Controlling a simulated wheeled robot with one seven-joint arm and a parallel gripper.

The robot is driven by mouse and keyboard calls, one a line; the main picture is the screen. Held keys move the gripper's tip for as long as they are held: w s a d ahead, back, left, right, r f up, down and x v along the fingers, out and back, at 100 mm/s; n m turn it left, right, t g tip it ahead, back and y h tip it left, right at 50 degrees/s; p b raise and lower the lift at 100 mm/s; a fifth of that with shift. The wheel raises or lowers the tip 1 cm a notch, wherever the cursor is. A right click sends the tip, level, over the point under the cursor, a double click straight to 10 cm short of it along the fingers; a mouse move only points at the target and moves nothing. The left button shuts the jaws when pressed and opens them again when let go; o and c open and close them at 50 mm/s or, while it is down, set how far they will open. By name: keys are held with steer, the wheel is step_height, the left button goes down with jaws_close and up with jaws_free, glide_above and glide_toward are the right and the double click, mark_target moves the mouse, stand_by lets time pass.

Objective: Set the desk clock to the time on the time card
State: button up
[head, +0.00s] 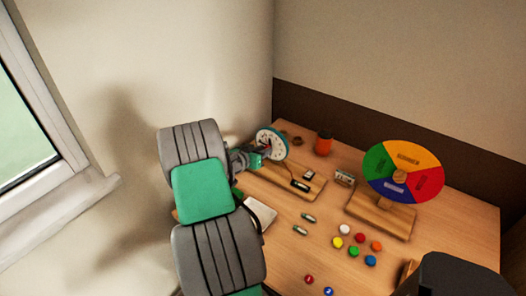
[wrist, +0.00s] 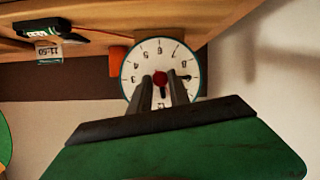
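The desk clock (head: 272,143) has a white round face with a green rim and stands at the back left of the table. In the wrist view its face (wrist: 139,63) appears upside down, with a red knob (wrist: 160,78) at its centre and dark hands partly hidden. My gripper (wrist: 161,77) is at the face, its two fingers apart on either side of the knob; I see no clear contact. A small white card (wrist: 47,52) with dark digits, likely the time card, appears upside down in the wrist view; it also shows in the head view (head: 345,178).
A wooden board (head: 318,185) carries a dark battery holder (head: 300,186). Two loose batteries (head: 307,217) lie in front. A colour wheel (head: 403,172) stands at the right. An orange cup (head: 324,142) is near the clock. Several coloured caps (head: 360,238) lie at front; a white pad (head: 260,215) lies left.

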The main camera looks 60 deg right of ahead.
jaws_close()
steer(key=shift+b, duration=0.4)
steer(key=m+t+b, duration=0.1)
steer(key=b, duration=0.2)
steer(key=m+t+b, duration=0.1)
steer(key=b, duration=0.2)
steer(key=shift+s+f+m, duration=0.15)
steer(key=shift+f+m, duration=0.15)
steer(key=shift+f, duration=0.05)
steer(key=m+t+b, duration=0.1)
steer(key=b, duration=0.2)
steer(key=shift+r+h, duration=0.2)
steer(key=shift+h, duration=0.2)
steer(key=shift+r+m, duration=0.1)
steer(key=shift+m, duration=0.2)
steer(key=o, duration=0.5)
jaws_free()
steer(key=shift+s, duration=0.1)
steer(key=shift+a, duration=0.15)
